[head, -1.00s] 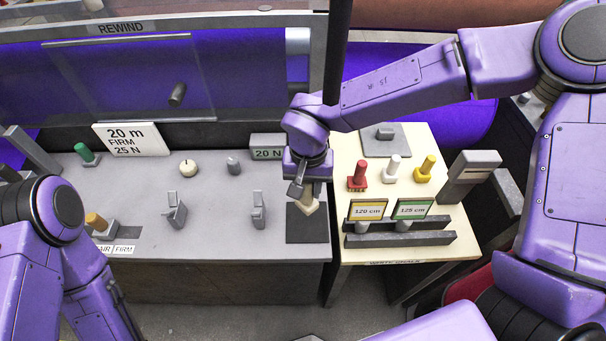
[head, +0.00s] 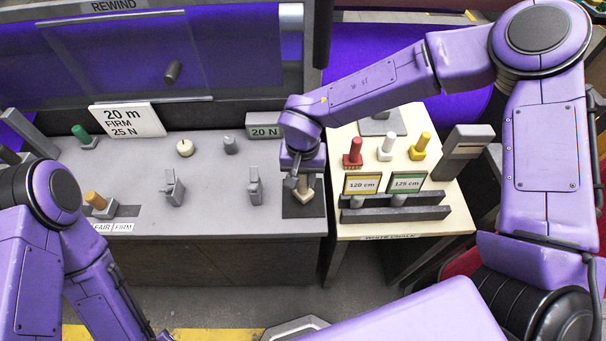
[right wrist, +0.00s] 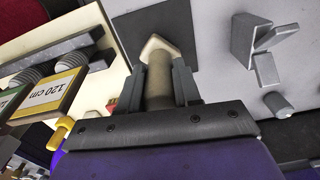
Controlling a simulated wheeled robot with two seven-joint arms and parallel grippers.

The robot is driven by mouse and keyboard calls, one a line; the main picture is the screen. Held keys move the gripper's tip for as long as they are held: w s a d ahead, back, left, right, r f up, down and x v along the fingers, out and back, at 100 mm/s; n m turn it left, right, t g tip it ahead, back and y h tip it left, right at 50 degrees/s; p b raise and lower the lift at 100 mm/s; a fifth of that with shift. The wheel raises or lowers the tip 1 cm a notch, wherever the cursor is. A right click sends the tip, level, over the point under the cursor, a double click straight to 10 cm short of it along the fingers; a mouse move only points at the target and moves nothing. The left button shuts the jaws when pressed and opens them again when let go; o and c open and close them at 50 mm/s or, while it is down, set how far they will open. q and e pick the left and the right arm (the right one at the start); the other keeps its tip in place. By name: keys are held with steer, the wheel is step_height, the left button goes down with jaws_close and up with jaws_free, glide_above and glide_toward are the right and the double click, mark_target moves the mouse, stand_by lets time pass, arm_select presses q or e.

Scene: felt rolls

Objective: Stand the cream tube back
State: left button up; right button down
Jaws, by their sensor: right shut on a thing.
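The cream tube (right wrist: 158,82), a beige cylinder with a paler pointed end, is between the fingers of my right gripper (right wrist: 158,90) in the right wrist view. In the head view the right gripper (head: 302,182) points down over the dark square pad (head: 303,209) at the right end of the grey console. The tube's pale lower end (head: 304,195) shows below the fingers, over the pad. It looks about upright; whether it touches the pad I cannot tell. My left arm shows at the lower left, but its gripper is out of view.
Right of the pad, a cream side table (head: 440,222) holds red (head: 354,150), white (head: 386,146) and yellow (head: 420,144) pegs and two cards in a dark rack (head: 405,214). Grey switches (head: 254,188) stand left of the pad. A "20 N" block (head: 265,132) stands behind.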

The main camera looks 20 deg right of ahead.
steer(key=shift+s, duration=0.15)
steer(key=shift+f, duration=0.45)
stand_by(0.3)
steer(key=c, duration=0.7)
jaws_free()
step_height(320, 180, up, 11)
steer(key=shift+f+b, duration=0.2)
steer(key=shift+b, duration=0.55)
